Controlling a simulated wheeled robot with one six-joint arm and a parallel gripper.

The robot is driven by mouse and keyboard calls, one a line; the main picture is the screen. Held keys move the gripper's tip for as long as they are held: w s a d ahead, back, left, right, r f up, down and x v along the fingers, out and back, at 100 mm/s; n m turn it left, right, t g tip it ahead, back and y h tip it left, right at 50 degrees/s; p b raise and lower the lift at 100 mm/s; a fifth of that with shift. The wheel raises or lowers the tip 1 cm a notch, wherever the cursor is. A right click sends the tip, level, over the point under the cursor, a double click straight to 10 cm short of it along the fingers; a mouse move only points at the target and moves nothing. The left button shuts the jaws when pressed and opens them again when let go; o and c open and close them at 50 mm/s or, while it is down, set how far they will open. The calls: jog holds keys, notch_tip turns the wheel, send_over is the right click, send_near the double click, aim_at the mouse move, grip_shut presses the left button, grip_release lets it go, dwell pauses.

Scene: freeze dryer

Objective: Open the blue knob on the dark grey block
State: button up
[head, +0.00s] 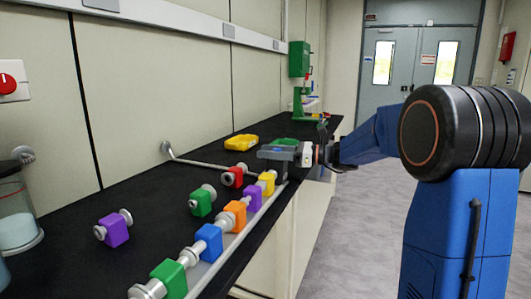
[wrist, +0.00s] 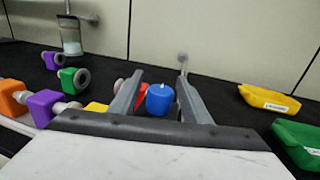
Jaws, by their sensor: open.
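The blue knob (wrist: 160,99) shows in the wrist view between the two fingers of my gripper (wrist: 158,88). The fingers are open, one on each side of it, and I cannot tell whether either touches it. In the head view my gripper (head: 276,153) reaches in from the right over the far end of the row of coloured blocks. The dark grey block (head: 281,173) shows just below my gripper there.
A yellow block (head: 267,183), purple block (head: 252,197) and other coloured blocks line the bench's front edge. A red valve (head: 232,177) and green valve (head: 201,203) stand behind. A yellow tray (head: 241,142) and green tray (head: 285,142) lie farther along the black bench.

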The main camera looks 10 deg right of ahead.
jog(key=shift+w+a, duration=0.2)
jog(key=shift+a, duration=0.3)
jog(key=c, duration=1)
jog(key=shift+c, duration=0.2)
jog(key=shift+t, duration=0.3)
jog(key=m+t+h, duration=0.2)
jog(key=h, duration=0.1)
jog(key=w+d+m+t+h, duration=0.1)
jog(key=m+t+h, duration=0.1)
jog(key=m+t, duration=0.1)
jog(key=w+m+t+h, duration=0.1)
jog(key=m+t+h, duration=0.2)
jog(key=shift+d+h, duration=0.3)
jog(key=shift+d, duration=0.1)
jog(key=shift+d+m+t+h, duration=0.15)
jog(key=shift+m+t+h, duration=0.25)
jog(key=shift+h, duration=0.3)
jog(key=shift+d+m+t+h, duration=0.2)
jog(key=shift+m+h, duration=0.3)
jog(key=shift+h, duration=0.2)
jog(key=shift+w+d+m+h, duration=0.15)
jog(key=shift+m+h, duration=0.25)
jog(key=shift+h, duration=0.2)
